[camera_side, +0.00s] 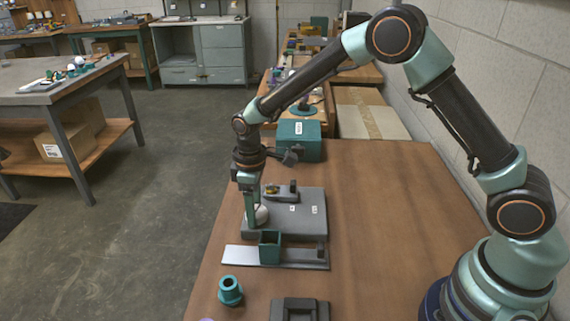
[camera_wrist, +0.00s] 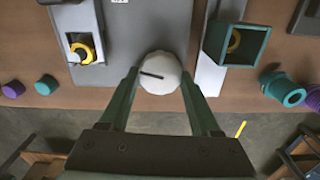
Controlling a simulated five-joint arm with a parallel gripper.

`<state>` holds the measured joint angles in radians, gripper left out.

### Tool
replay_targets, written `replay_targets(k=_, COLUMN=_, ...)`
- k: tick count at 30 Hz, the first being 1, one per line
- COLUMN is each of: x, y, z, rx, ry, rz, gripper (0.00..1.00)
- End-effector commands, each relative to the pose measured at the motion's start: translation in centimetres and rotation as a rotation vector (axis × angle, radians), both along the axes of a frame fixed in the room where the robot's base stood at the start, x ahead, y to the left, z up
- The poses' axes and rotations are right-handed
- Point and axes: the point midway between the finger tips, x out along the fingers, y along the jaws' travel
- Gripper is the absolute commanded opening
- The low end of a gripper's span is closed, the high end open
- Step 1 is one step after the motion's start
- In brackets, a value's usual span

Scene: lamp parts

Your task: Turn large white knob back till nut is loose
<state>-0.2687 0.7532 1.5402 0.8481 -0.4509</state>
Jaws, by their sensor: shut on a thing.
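The large white knob (camera_side: 261,215) sits at the near left edge of the grey base block (camera_side: 309,215). In the wrist view the knob (camera_wrist: 161,73) shows a dark line on its face, pointing left and tilted slightly. My gripper (camera_side: 253,208) reaches down from above. In the wrist view my gripper (camera_wrist: 160,82) has one teal finger on each side of the knob and is shut on it. A yellow ring (camera_wrist: 83,51) lies in a pale holder on the block; I cannot tell whether it is the nut or how tight it is.
A teal open box (camera_side: 270,248) stands on a pale metal strip beside the block. A hollow teal part (camera_side: 230,290) lies nearer on the table. A teal case (camera_side: 299,141) stands behind the block. Purple (camera_wrist: 14,89) and teal (camera_wrist: 46,84) caps lie near the table edge. The table's right side is clear.

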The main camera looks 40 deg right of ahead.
Motion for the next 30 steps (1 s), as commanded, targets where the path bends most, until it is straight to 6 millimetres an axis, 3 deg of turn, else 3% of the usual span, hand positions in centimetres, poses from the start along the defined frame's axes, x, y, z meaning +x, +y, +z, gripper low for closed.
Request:
replay_targets(k=10, x=0.0, y=0.0, z=0.2, rx=0.000, ry=0.000, rz=0.001, gripper=0.08)
replay_targets(k=11, x=0.0, y=0.0, z=0.2, rx=-0.001, ry=0.001, rz=0.001, gripper=0.67)
replay_targets(k=13, x=0.0, y=0.0, z=0.2, rx=-0.001, ry=0.001, rz=0.001, gripper=0.94)
replay_targets(k=23, x=0.0, y=0.0, z=0.1, rx=0.000, ry=0.000, rz=0.001, gripper=0.94)
replay_targets(k=30, x=0.1, y=0.0, z=2.9, rx=0.002, ry=-0.005, rz=0.001, gripper=0.94)
